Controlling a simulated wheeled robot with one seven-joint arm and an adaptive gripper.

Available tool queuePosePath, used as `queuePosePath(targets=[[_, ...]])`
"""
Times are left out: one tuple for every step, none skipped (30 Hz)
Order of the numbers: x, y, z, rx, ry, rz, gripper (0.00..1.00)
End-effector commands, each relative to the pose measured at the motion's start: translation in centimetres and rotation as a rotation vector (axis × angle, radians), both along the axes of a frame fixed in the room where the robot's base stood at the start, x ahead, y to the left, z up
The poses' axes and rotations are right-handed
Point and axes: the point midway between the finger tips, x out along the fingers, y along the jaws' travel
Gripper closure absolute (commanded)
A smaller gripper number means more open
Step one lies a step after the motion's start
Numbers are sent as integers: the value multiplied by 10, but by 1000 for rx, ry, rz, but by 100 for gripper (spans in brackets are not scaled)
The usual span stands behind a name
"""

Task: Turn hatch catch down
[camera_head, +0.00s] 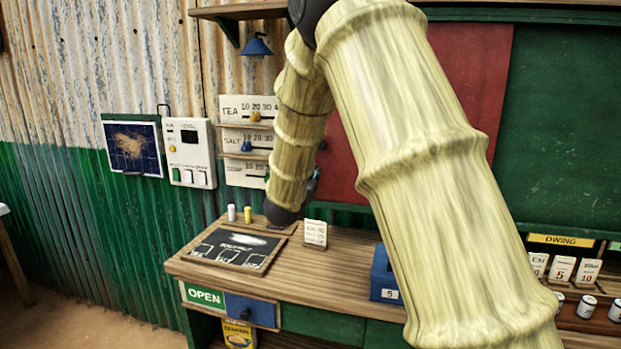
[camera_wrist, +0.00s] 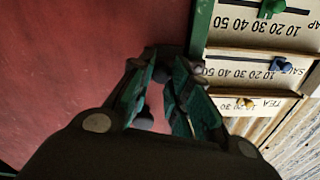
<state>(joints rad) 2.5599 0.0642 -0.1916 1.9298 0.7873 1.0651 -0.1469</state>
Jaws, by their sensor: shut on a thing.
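The red hatch panel (camera_head: 468,82) stands behind the counter, largely covered by my arm. In the wrist view the red panel (camera_wrist: 80,60) fills the left, with a green frame post (camera_wrist: 202,30) along its edge. My gripper (camera_wrist: 166,72) is at the panel's edge by this post, its fingers closing in at the tips on a small dark piece, seemingly the hatch catch (camera_wrist: 164,54). The fingers hide most of the catch, so its angle cannot be told. In the head view only a sliver of my gripper (camera_head: 313,185) shows beside my arm.
Slider boards marked TEA (camera_head: 248,109), SALT and SOAP hang left of the hatch, close to my gripper. The wooden counter (camera_head: 340,262) below holds a chalkboard (camera_head: 238,249), a small card (camera_head: 315,233) and a blue box (camera_head: 383,275). A blue lamp (camera_head: 257,46) hangs above.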

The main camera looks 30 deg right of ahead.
Motion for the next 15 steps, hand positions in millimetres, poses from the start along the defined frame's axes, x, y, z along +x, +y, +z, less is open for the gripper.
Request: queuePosePath(targets=[[-1, 1, -6, 4, 9, 1, 76], [-1, 1, -6, 4, 9, 1, 71], [-1, 1, -5, 4, 9, 1, 63], [-1, 1, -5, 3, 8, 1, 59], [-1, 1, -5, 4, 7, 1, 59], [-1, 1, -5, 3, 7, 1, 59], [-1, 1, -4, 3, 7, 1, 59], [-1, 1, -4, 3, 6, 0, 59], [-1, 1, -4, 3, 6, 0, 59], [-1, 1, -4, 3, 6, 0, 59], [-1, 1, -4, 2, 6, 0, 59], [-1, 1, -3, 2, 6, 0, 59], [-1, 1, -3, 2, 6, 0, 59], [-1, 1, -3, 2, 5, 1, 59], [-2, 3, -3, 2, 5, 1, 59]])
